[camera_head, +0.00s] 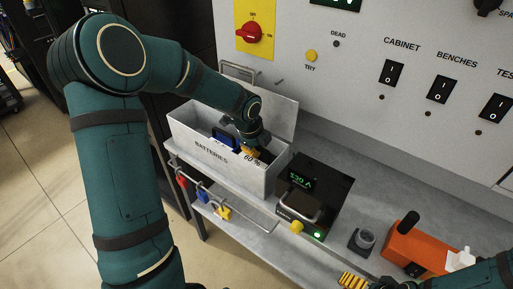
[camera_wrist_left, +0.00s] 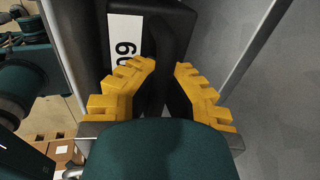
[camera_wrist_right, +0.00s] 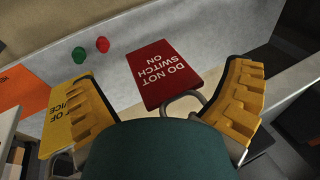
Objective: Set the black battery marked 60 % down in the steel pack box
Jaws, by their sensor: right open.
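The steel pack box (camera_head: 188,136), marked BATTERIES, stands open on the bench. The black battery marked 60 % (camera_head: 263,156) is at the box's right end, its label close to the rim; its base is hidden by the front wall. My left gripper (camera_head: 250,150) reaches down into that end. In the left wrist view the battery (camera_wrist_left: 183,14) shows its white 60 label, and my yellow left fingers (camera_wrist_left: 166,68) are closed in on its black handle. My right gripper (camera_wrist_right: 168,85) is open, around no battery; its fingertips (camera_head: 352,281) show at the bottom of the head view.
A blue item (camera_head: 226,139) sits in the box left of the black battery. A black charger (camera_head: 318,190) with a lit display stands right of the box. An orange tool (camera_head: 413,248) lies farther right. A red DO NOT SWITCH ON tag (camera_wrist_right: 165,72) is near my right gripper.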

